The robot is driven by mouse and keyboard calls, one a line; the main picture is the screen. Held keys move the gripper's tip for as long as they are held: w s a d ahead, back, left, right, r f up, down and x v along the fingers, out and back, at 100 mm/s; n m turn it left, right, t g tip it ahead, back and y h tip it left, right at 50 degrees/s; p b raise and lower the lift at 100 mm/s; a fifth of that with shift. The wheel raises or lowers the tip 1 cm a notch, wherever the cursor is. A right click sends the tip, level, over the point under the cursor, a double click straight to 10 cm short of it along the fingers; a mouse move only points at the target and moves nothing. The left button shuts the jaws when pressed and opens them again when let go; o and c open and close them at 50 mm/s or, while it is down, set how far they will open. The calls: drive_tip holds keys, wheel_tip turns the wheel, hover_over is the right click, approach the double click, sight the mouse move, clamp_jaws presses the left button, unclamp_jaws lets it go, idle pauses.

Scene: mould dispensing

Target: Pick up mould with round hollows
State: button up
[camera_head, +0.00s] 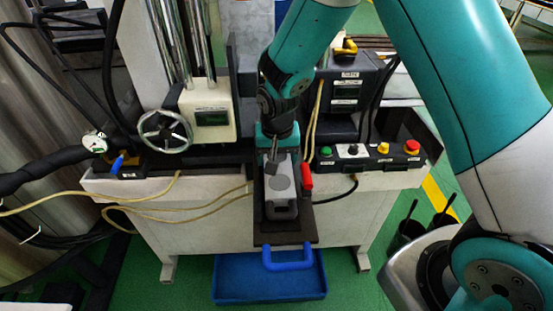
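A grey block-shaped mould (283,208) with dark round marks on its top lies on a dark plate (283,236) at the front of the machine, near the middle of the view. My gripper (276,165) reaches down from above and behind, over the far part of the mould. Its dark fingers overlap the mould in the picture. I cannot tell whether they touch it or how far apart they are. My gripper and its shadow partly obscure the mould's top.
A blue handle (288,263) sticks out from the plate's front above a blue tray (268,284) on the floor. A red handle (307,180) stands close to the mould's right. A button box (367,155) is farther right, a handwheel (165,134) left. Yellow cables cross the worktop.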

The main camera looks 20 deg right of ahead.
drive_tip(key=shift+r, duration=0.1)
drive_tip(key=shift+c, duration=1.3)
